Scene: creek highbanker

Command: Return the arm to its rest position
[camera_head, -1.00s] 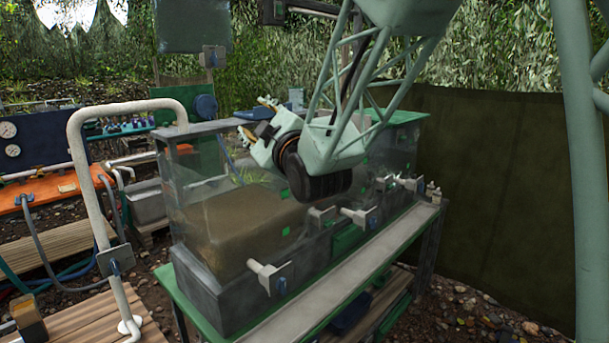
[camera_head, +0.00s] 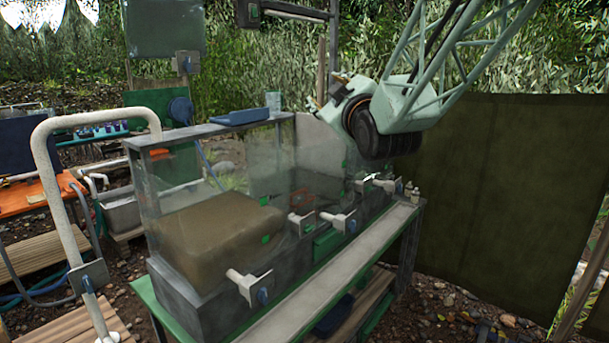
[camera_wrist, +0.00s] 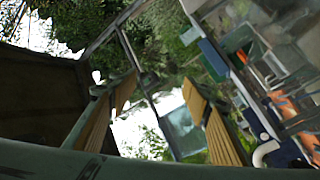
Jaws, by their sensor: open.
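My gripper (camera_head: 322,92) hangs at the end of the pale green lattice arm, at the right end of the clear-walled tank (camera_head: 170,185) in the head view. Its yellow-tipped fingers point up and left, toward the foliage. In the wrist view the two yellow ribbed fingers (camera_wrist: 160,84) stand wide apart with nothing between them. The gripper is open and empty. The wrist's dark round joint hides part of the tank's right end.
White-handled valves (camera_head: 250,287) stick out along the tank's front. A bent pale rail (camera_head: 50,190) stands at the left. An orange bench (camera_head: 30,195) is beyond it. A dark green tarp wall (camera_head: 500,200) closes the right side. A blue tray (camera_head: 240,117) sits on the tank's top edge.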

